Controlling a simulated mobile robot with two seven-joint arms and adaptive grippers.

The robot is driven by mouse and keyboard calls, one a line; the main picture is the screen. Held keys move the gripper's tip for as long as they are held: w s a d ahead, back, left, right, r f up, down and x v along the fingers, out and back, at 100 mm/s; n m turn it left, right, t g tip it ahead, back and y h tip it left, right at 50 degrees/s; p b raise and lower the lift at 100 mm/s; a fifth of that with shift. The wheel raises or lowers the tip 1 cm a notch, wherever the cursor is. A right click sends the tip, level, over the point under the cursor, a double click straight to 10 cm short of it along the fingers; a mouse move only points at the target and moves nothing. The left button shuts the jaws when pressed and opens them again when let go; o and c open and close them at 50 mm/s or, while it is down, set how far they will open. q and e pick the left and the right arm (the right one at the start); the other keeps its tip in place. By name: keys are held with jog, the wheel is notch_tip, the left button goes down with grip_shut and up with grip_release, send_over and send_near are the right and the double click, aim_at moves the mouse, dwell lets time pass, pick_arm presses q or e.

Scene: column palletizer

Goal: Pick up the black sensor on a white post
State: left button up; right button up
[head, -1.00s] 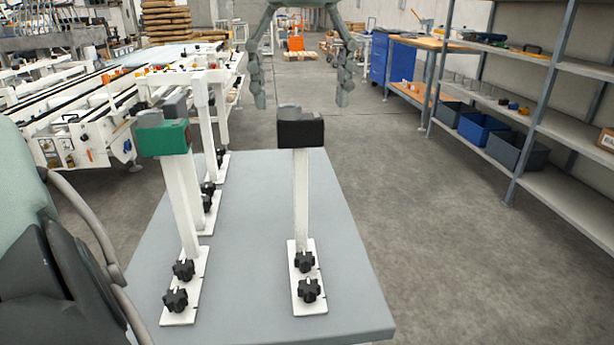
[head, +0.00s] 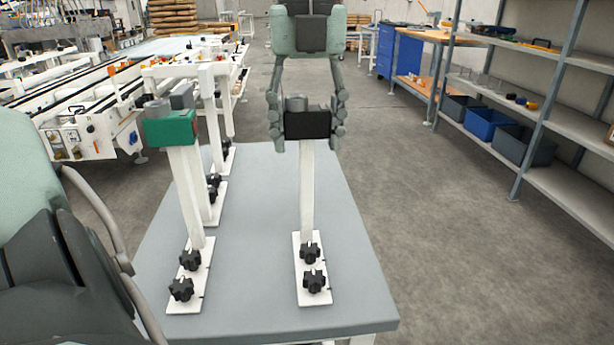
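The black sensor (head: 307,125) sits on top of a white post (head: 307,190), which stands upright on a white base plate (head: 312,268) with black knobs, on the grey table. My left gripper (head: 307,132) points down from above. Its two fingers lie along the left and right sides of the sensor, with no gap showing between them and it. The gripper looks shut on the sensor. The base plate still appears to rest on the table. My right gripper is not in view.
A green sensor (head: 171,127) on a similar post stands to the left, with further white posts behind it. The grey table (head: 255,265) is clear right of the black sensor's post. A conveyor (head: 75,105) stands back left, shelving (head: 545,120) at right.

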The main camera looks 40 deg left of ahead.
pick_arm(q)
grip_shut()
